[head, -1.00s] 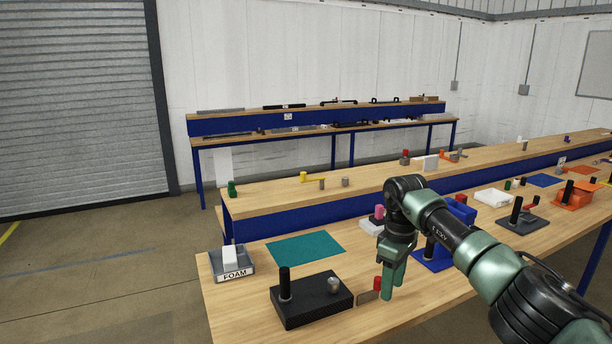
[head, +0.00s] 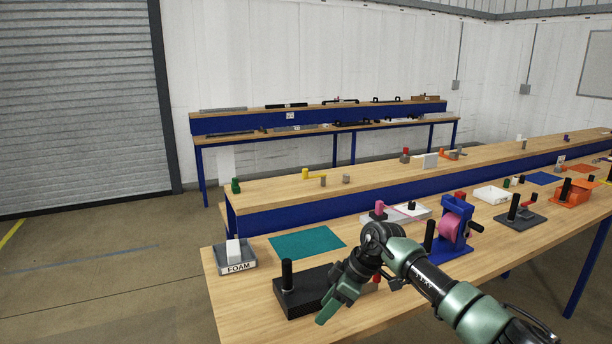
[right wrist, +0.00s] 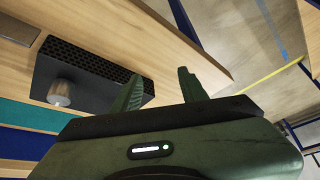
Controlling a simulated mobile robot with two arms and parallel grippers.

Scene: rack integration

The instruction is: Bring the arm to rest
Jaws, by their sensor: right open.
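My right arm reaches in from the lower right of the head view. Its green gripper (head: 334,302) points down and to the left, over the front of the near bench and in front of the black block. In the right wrist view the two fingers of the right gripper (right wrist: 160,86) stand apart with nothing between them. The black block (head: 290,300) with an upright black post (head: 287,273) is partly hidden by my gripper. In the right wrist view the black block (right wrist: 100,68) shows a perforated side and a metal knob (right wrist: 60,92). My left gripper is not in view.
The near bench (head: 232,300) carries a FOAM tray (head: 237,258), a teal mat (head: 307,243), a blue stand with a pink spool (head: 450,228), a white tray (head: 492,195) and an orange fixture (head: 572,194). Open floor (head: 110,285) lies to the left.

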